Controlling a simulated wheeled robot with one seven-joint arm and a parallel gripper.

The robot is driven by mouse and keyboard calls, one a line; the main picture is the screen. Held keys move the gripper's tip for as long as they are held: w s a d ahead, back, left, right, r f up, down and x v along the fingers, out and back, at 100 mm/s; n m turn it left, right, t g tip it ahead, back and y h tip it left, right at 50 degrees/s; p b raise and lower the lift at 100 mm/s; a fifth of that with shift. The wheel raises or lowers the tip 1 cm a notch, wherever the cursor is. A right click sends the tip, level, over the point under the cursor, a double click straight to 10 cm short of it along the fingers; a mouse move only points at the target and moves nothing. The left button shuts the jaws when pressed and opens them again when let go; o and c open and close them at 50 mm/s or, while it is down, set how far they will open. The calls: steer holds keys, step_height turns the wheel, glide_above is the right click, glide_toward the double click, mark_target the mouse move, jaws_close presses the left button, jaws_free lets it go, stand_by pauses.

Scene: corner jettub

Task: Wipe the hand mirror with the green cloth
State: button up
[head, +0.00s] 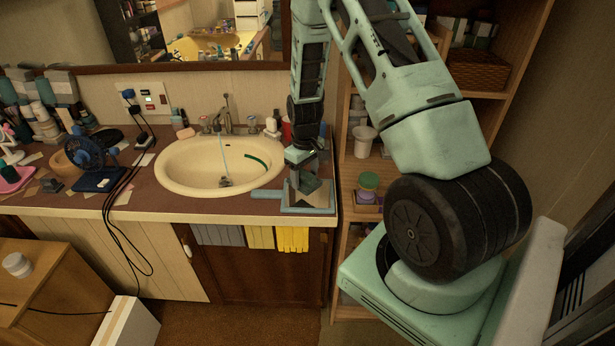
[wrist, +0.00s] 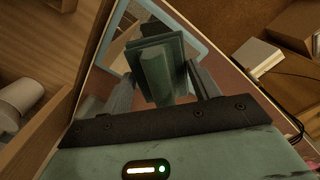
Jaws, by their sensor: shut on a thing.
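The hand mirror (head: 322,208) lies at the right end of the counter, right of the sink. It has a square blue-grey frame, and its handle points left toward the sink. Its pale blue frame also shows in the wrist view (wrist: 191,40). My gripper (head: 301,168) is directly over the mirror, pointing down. In the wrist view my gripper (wrist: 162,82) is shut on the green cloth (wrist: 154,68), a folded dark green block between the fingers. The cloth is over the mirror's face; I cannot tell whether it touches the glass.
The cream sink (head: 180,165) with its faucet (head: 226,118) is left of the mirror. Small bottles (head: 271,124) stand behind the mirror. A blue fan (head: 90,160) and cables are farther left. A wooden shelf (head: 345,110) rises close on the right. Yellow and grey cloths (head: 292,238) hang below the counter edge.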

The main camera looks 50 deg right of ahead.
steer(key=shift+r+p, duration=0.65)
steer(key=shift+r, duration=0.6)
